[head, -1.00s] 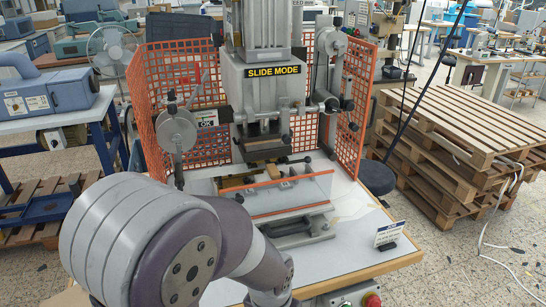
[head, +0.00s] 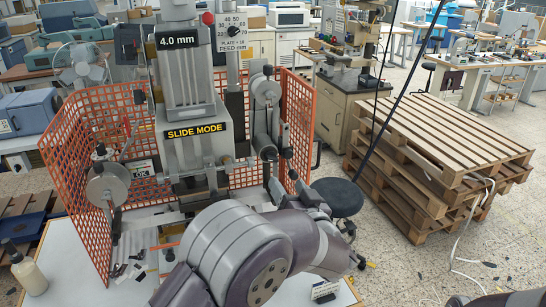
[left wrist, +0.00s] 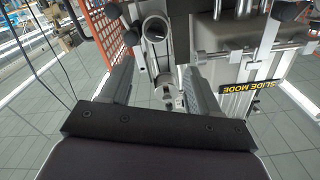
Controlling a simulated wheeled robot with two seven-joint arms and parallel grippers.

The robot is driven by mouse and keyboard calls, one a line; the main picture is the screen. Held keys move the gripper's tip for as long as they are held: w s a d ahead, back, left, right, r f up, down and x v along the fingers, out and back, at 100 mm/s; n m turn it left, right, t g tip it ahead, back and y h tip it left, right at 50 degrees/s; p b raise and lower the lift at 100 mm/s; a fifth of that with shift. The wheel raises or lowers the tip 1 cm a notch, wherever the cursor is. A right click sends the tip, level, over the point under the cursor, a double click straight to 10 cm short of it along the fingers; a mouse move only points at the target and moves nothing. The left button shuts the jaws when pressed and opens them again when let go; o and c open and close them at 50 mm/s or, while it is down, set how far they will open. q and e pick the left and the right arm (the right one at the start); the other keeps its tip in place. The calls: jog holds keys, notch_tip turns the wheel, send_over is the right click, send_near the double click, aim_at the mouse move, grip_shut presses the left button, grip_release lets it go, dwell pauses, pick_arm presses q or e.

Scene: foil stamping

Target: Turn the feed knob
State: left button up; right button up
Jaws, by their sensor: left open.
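The feed knob (head: 232,37) is a small dark pointer knob on a white dial plate lettered "FEED", high on the press, right of the "4.0 mm" label. It is seen clearly only in the head view. My left gripper (head: 292,190) is beside the lower right part of the press, well below the knob and apart from it. In the left wrist view its two dark fingers (left wrist: 157,70) are spread with nothing held between them. A round metal part of the press lies beyond the fingertips there. My right gripper is not seen.
The press column (head: 188,75) carries a "SLIDE MODE" label (head: 195,131). Orange mesh guards (head: 75,180) flank it. A red ball (head: 208,18) is close left of the dial. A black stool (head: 338,197) and stacked pallets (head: 445,140) stand to the right. A bottle (head: 29,273) is at lower left.

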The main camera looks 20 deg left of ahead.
aim_at(274, 159)
pick_arm(q)
jog(key=p+x, duration=0.1)
jog(key=x, duration=0.2)
jog(key=p+x, duration=0.1)
jog(key=x, duration=0.3)
jog(key=p+x, duration=0.1)
jog(key=x, duration=0.3)
jog(key=shift+w+d+f+p, duration=0.1)
jog(key=shift+w+d+p, duration=0.2)
jog(key=shift+w+p, duration=0.1)
jog(key=shift+s+a, duration=0.15)
jog(key=shift+a, duration=0.15)
jog(key=shift+w+d, duration=0.2)
jog(key=shift+c, duration=0.3)
jog(key=shift+w, duration=0.1)
jog(key=c, duration=1)
